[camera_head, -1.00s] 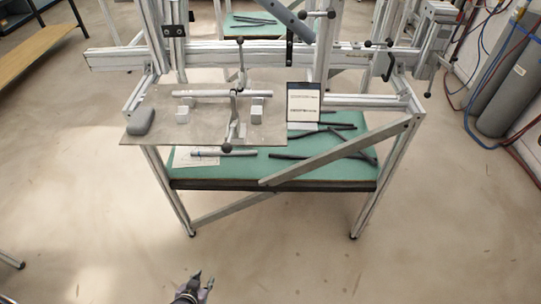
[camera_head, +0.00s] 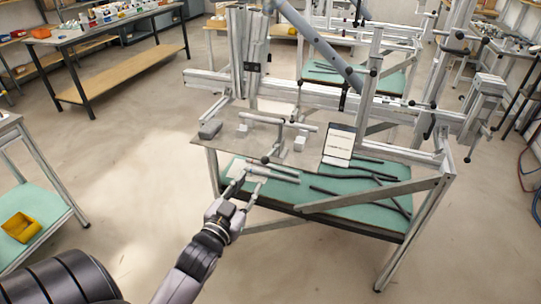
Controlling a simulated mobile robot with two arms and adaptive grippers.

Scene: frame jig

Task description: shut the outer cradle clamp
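A grey plate (camera_head: 225,143) on the frame jig carries a light tube (camera_head: 292,124) between small pale blocks (camera_head: 299,144). A clamp (camera_head: 283,132) with ball-ended handles stands at the tube; one dark ball (camera_head: 265,159) hangs at the plate's front edge. Which clamp is the outer one, and whether it is shut, I cannot tell. My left gripper (camera_head: 249,180) is open, with its fingers apart, just below and in front of the plate's front edge. It looks empty and apart from the clamp. My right gripper is out of view.
A tablet-like panel (camera_head: 338,146) stands right of the plate. Dark bars (camera_head: 375,178) lie on the green lower shelf (camera_head: 330,205). A diagonal brace (camera_head: 380,194) crosses the jig's front. The floor in front is clear.

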